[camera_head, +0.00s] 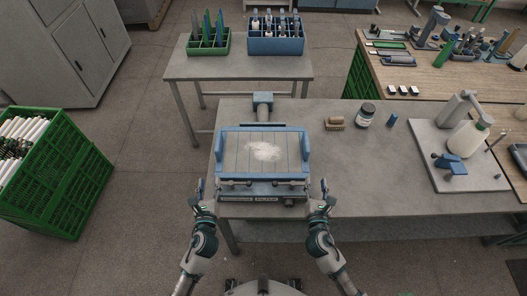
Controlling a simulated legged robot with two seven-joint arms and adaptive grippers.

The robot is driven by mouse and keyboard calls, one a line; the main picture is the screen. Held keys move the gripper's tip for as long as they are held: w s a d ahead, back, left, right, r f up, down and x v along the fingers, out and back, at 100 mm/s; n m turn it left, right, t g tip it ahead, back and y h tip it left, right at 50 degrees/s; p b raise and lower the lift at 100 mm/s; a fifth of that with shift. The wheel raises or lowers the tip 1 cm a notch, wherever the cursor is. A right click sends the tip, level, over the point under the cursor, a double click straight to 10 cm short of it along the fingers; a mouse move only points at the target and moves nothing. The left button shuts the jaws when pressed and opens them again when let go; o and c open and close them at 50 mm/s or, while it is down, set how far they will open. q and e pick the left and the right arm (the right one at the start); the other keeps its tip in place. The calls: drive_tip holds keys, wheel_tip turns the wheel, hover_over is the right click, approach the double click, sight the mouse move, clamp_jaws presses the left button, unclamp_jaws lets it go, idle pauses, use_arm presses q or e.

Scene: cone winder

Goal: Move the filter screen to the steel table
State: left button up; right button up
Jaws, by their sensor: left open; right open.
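The filter screen (230,150) is a flat grey panel with blue side rails and a patch of white fluff in the middle. It sits in a housing at the left end of the long grey table (330,180). A smaller grey table (187,69) stands behind it; I cannot tell which is the steel table. My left gripper (199,188) is open and empty just off the screen's front left corner. My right gripper (323,188) is open and empty just off its front right corner.
A green crate (208,49) and a blue crate (276,46) stand on the back table. A brush (335,124), jar (366,115) and winder unit (463,140) are right of the screen. A green crate of tubes (65,180) stands at left.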

sight(219, 130)
use_arm(q)
drive_tip(key=shift+w+d+r+m+t+h, duration=0.15)
drive_tip(key=shift+d+r+m+h, duration=0.1)
drive_tip(key=shift+m, duration=0.3)
drive_tip(key=shift+w+d+r+m+t+h, duration=0.15)
drive_tip(key=shift+d+m+h, duration=0.1)
drive_tip(key=shift+m, duration=0.3)
use_arm(e)
drive_tip(key=shift+w+a+r+n+t+y, duration=0.15)
drive_tip(key=shift+a+r+n, duration=0.15)
drive_tip(key=shift+n, duration=0.3)
drive_tip(key=shift+w+a+r+n+t+y, duration=0.15)
drive_tip(key=shift+a+n, duration=0.15)
drive_tip(key=shift+n, duration=0.3)
use_arm(q)
drive_tip(key=shift+r+m, duration=0.2)
drive_tip(key=shift+m, duration=0.3)
use_arm(e)
drive_tip(key=shift+a+r+n+y, duration=0.2)
drive_tip(key=shift+a+n+y, duration=0.1)
drive_tip(key=shift+a+n, duration=0.15)
drive_tip(key=shift+d, duration=0.1)
